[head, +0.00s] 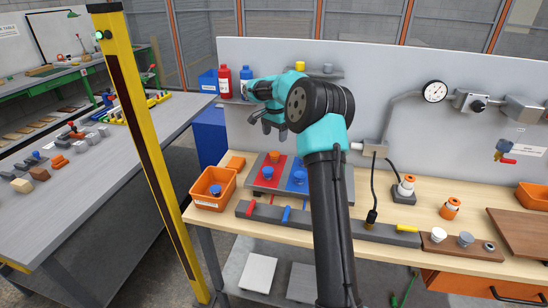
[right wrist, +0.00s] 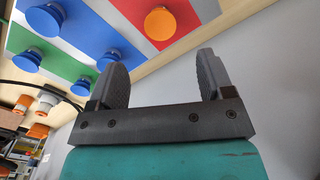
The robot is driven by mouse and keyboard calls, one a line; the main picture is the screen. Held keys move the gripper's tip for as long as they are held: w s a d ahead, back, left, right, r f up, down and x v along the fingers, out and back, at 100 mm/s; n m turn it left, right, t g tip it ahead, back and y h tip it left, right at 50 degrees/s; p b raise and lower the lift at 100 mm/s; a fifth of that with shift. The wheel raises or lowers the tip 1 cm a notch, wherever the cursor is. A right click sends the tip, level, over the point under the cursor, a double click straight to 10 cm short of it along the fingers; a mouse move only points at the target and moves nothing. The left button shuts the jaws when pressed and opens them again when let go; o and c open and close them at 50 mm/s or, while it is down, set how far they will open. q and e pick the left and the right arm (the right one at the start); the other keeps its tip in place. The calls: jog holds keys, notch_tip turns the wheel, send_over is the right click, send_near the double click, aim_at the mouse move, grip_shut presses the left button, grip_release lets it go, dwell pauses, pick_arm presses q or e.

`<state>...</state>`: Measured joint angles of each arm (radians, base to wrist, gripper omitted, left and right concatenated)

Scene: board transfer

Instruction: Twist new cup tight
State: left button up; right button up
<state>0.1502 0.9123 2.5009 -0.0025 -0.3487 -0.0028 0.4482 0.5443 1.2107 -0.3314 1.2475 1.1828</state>
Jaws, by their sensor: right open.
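My right gripper (head: 262,122) is in the head view, raised above the back of the bench near the grey upright panel. In the right wrist view its jaws (right wrist: 160,60) stand apart with nothing between them. A board with a red panel (head: 262,180) and a blue panel (head: 290,186) lies on the bench below it. Blue cups (head: 299,177) and an orange cup (head: 274,157) stand on the board. The wrist view also shows an orange cup (right wrist: 161,23) and a blue cup (right wrist: 42,19), apart from the jaws. I cannot tell which cup is new. My left gripper is not visible.
An orange bin (head: 205,203) with a blue piece stands left of the board. A dark rail (head: 325,222) runs along the front. A yellow post (head: 150,150) rises at left. Orange-and-white parts (head: 450,208) stand at right.

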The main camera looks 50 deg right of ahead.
notch_tip(320, 180, up, 8)
jog(key=shift+r, duration=0.15)
dwell(0.6)
